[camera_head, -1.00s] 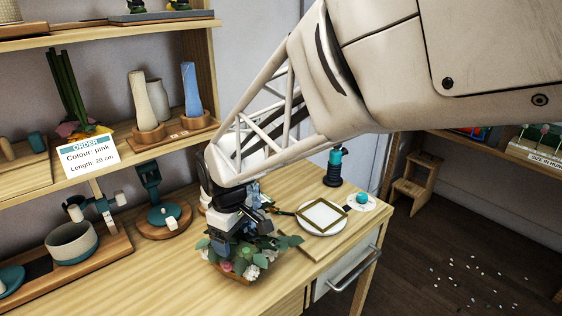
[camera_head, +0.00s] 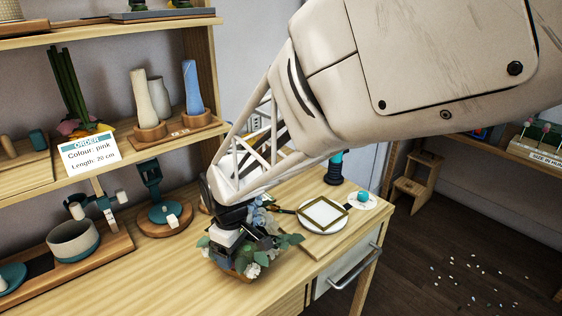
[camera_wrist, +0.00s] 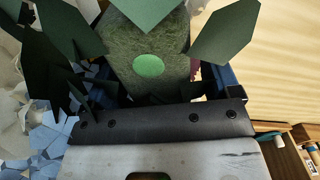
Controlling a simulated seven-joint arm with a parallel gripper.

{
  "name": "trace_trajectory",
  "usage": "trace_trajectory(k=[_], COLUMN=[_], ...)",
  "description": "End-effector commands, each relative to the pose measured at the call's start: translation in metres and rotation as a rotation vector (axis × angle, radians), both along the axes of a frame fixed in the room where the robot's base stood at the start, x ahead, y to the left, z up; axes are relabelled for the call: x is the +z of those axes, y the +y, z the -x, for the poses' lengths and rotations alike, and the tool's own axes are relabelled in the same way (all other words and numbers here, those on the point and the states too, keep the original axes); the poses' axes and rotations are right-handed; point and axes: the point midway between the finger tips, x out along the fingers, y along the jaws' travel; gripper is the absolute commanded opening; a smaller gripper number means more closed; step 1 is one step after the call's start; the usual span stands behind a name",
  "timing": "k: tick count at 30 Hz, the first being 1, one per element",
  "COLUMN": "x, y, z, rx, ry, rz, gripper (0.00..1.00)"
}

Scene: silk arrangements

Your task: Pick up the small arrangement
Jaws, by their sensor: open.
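The small arrangement (camera_head: 272,257) has green leaves, white and pale blue flowers and a brown base. It stands on the wooden bench in the head view. My gripper (camera_head: 237,252) points down into it, with leaves and flowers around the fingers. In the wrist view, a mottled green block (camera_wrist: 148,65) with a light green dot lies ahead of the open dark blue fingers, among large dark green leaves (camera_wrist: 228,32). Pale blue flowers (camera_wrist: 48,140) are at the left. The fingertips are partly hidden, so contact with the block cannot be told.
A white plate with a square frame (camera_head: 323,215) is right of the arrangement, near a dark bottle (camera_head: 334,168). A pot (camera_head: 72,241) and a teal-topped stand (camera_head: 165,213) are at the left. Bare bench (camera_head: 165,272) lies left of the arrangement.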

Motion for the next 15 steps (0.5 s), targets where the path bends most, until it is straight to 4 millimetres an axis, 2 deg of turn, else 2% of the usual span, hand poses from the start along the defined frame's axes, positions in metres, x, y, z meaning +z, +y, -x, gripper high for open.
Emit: trace_trajectory(k=[9, 15], x=[0.0002, 0.0002], y=[0.0000, 0.0000], z=[0.0000, 0.0000], rx=[0.000, 0.000], ry=[0.000, 0.000], rz=[0.000, 0.000], gripper=[0.81, 0.51])
